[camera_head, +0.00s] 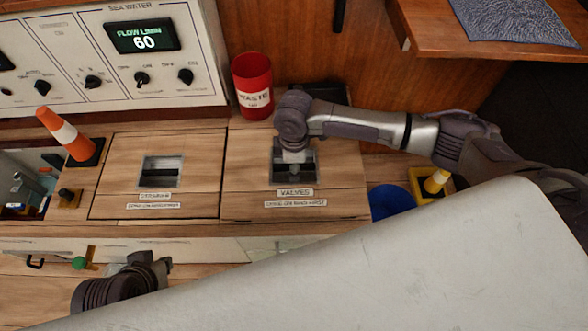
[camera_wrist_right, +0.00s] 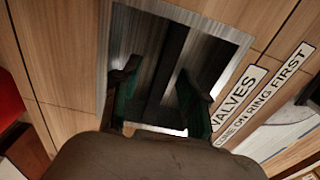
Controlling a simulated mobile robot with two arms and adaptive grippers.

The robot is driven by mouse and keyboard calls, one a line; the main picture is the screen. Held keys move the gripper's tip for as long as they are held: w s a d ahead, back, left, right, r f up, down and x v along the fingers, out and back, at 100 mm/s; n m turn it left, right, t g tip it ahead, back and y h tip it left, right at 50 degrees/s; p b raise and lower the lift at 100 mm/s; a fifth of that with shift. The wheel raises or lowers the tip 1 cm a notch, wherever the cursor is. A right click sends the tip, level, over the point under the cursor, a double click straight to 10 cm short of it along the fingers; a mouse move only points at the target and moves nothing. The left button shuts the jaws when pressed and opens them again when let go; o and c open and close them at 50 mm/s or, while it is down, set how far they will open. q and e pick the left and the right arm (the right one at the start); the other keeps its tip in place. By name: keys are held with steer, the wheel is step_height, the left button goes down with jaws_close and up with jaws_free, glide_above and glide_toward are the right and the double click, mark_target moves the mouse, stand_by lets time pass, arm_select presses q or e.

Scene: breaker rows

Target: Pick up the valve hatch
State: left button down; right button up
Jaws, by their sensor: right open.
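The valve hatch (camera_head: 240,185) is a square wooden lid, flush in the wooden counter, with a "VALVES" label near its front edge. A metal-framed recess in it holds a dark bar; the frame (camera_wrist_right: 225,28) fills much of the right wrist view. My right gripper (camera_head: 293,168) points down into this recess. In the right wrist view its open fingers (camera_wrist_right: 158,92) appear on either side of the bar; whether they touch it I cannot tell. My left gripper (camera_head: 158,268) is low at the left, in front of the counter, its jaw state unclear.
A second hatch (camera_head: 115,185) with a similar recess lies to the left. An orange cone (camera_head: 67,135) stands beside an open compartment farther left. A red waste bin (camera_head: 253,85) stands behind the valve hatch. A blue round item (camera_head: 391,202) and a yellow-based object (camera_head: 432,183) are to the right.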

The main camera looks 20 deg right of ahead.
jaws_close()
stand_by(0.3)
steer(key=shift+w+r, duration=0.1)
